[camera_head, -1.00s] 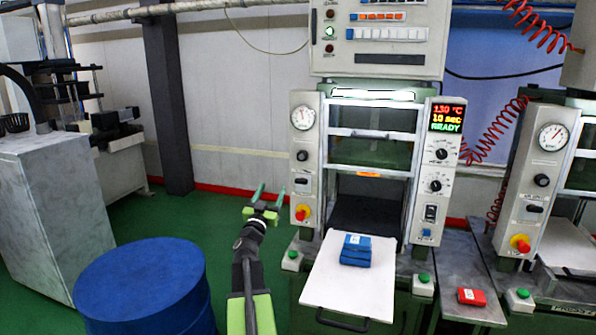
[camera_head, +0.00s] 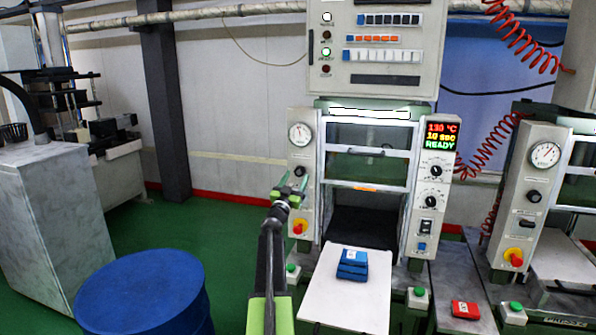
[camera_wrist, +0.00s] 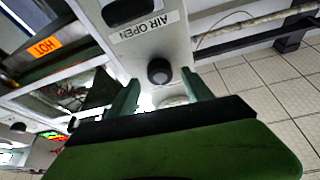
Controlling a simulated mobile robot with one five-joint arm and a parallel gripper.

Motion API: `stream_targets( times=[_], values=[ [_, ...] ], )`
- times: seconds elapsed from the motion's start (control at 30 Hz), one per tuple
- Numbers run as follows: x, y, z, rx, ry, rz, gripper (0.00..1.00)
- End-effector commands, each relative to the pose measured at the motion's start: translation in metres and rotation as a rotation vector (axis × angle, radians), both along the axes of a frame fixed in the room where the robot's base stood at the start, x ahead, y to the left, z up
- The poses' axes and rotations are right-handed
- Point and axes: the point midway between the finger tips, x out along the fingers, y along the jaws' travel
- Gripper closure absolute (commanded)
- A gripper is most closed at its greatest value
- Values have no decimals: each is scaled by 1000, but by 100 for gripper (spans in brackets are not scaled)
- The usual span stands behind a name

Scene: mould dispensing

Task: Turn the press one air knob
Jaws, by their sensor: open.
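The press one air knob (camera_head: 299,171) is a small round black knob on the light grey left column of the middle press, below the pressure gauge (camera_head: 300,134). In the wrist view the air knob (camera_wrist: 159,71) sits beyond my fingertips, roughly between them, with an "AIR OPEN" label (camera_wrist: 145,26) beside it. My gripper (camera_head: 290,186) has green fingers and is open and empty. It is just in front of the column, at about the knob's height. In the wrist view my gripper (camera_wrist: 162,88) has one finger on each side of the knob; whether they touch it cannot be told.
A white tray (camera_head: 330,303) with blue blocks (camera_head: 352,265) juts out from the press. A red-and-yellow button (camera_head: 300,227) is lower on the same column. A blue drum (camera_head: 140,285) stands at the left. A second press (camera_head: 540,200) stands at the right.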

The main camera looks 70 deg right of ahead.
Motion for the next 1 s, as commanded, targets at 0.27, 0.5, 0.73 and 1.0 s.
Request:
stream_targets(
  times=[0.27,0.5,0.73,1.0],
  values=[
    [0,-20,8,0,-1,0,41],
    [-1,-19,7,0,0,0,46],
    [-1,-19,7,0,0,-1,76],
    [-1,-19,7,0,-1,-1,100]
  ],
)
